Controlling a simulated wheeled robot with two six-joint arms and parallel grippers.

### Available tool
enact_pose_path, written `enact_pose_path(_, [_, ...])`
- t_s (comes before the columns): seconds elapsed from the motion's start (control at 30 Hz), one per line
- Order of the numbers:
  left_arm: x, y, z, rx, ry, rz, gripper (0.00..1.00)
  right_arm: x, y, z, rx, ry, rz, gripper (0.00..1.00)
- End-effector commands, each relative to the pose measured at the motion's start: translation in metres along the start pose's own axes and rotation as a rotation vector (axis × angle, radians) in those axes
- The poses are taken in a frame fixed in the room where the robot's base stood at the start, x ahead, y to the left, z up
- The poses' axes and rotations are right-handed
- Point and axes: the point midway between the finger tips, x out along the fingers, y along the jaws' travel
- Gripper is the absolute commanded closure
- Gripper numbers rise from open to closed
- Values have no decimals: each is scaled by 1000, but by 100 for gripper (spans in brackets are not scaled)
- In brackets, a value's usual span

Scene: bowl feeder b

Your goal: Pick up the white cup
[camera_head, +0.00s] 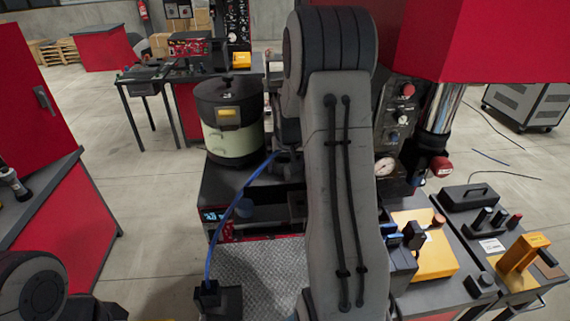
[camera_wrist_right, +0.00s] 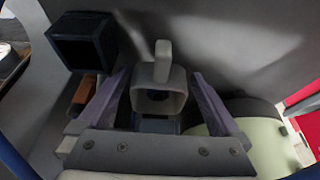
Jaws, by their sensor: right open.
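The white cup (camera_wrist_right: 158,97), pale and squarish with its handle pointing up in the picture, shows in the right wrist view. My right gripper (camera_wrist_right: 160,78) is open, with one finger on each side of the cup. Whether either finger touches it, I cannot tell. In the head view my right arm fills the middle and hides the cup and the right gripper's fingers. Part of my left arm shows at the lower left, but its gripper is out of view.
A round bowl feeder (camera_head: 232,145) with a black top and pale green body stands left of my right arm. Its pale green side (camera_wrist_right: 262,138) is close to the right finger. A dark square box (camera_wrist_right: 82,42) lies upper left. A blue cable (camera_head: 228,215) runs beside the arm.

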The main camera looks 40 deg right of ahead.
Motion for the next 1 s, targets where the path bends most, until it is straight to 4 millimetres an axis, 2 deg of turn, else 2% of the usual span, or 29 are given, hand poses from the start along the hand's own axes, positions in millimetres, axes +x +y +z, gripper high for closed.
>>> enact_pose_path(0.17, [0,0,0,0,0,0,100,0,0,0,1,2,0,0])
enact_pose_path(0.2, [0,0,0,0,0,0,100,0,0,0,1,1,0,8])
enact_pose_path(0.4, [0,0,0,0,0,0,100,0,0,-1,1,4,0,80])
enact_pose_path(0.73, [-1,0,0,0,0,0,100,-2,0,-2,1,4,0,80])
enact_pose_path(1.0, [-10,1,0,1,0,0,100,-12,-2,-6,-1,4,-1,80])
